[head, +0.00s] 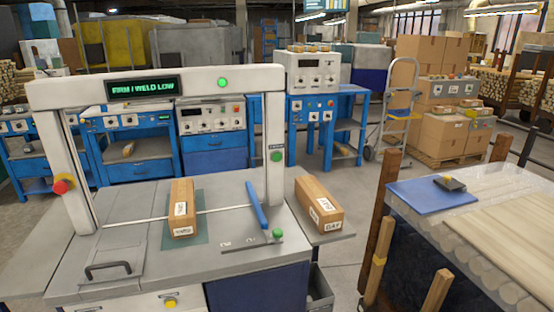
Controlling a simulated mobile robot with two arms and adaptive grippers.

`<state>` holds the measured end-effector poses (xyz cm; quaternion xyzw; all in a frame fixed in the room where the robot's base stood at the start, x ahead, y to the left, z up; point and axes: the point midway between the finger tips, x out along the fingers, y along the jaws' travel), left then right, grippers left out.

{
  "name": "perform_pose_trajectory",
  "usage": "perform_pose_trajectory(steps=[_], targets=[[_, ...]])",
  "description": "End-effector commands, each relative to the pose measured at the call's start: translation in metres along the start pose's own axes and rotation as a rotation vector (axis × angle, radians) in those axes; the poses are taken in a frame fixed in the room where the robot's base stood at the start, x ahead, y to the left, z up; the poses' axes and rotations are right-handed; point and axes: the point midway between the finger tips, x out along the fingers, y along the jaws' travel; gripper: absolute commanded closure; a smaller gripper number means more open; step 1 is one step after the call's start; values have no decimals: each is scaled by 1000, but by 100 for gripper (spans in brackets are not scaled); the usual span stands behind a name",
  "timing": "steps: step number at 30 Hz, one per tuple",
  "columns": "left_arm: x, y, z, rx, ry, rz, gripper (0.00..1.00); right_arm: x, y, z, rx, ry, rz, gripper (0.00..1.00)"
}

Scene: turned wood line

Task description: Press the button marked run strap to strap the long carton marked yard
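A strapping machine with a white arch (160,84) stands in front of me. Its display (144,88) seems to read "FIRM / WELD LOW". A green button (276,156) sits on the right post under a small unreadable plate. Another green button (278,233) is on the table top. I cannot tell which is marked run strap. Neither gripper is in view.
A red stop knob (62,186) is on the left post.

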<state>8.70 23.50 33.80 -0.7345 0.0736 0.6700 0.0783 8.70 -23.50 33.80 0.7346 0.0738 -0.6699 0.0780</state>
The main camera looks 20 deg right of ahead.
Motion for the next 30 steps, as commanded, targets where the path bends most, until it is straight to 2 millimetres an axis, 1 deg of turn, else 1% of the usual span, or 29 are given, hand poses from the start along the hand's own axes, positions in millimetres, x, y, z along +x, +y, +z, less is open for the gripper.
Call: perform_pose_trajectory(steps=[1, 6, 7, 30], targets=[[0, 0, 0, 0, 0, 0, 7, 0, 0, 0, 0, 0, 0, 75], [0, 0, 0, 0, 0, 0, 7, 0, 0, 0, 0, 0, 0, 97], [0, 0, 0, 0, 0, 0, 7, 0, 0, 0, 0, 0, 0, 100], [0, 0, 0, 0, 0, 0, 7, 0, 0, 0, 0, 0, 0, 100]])
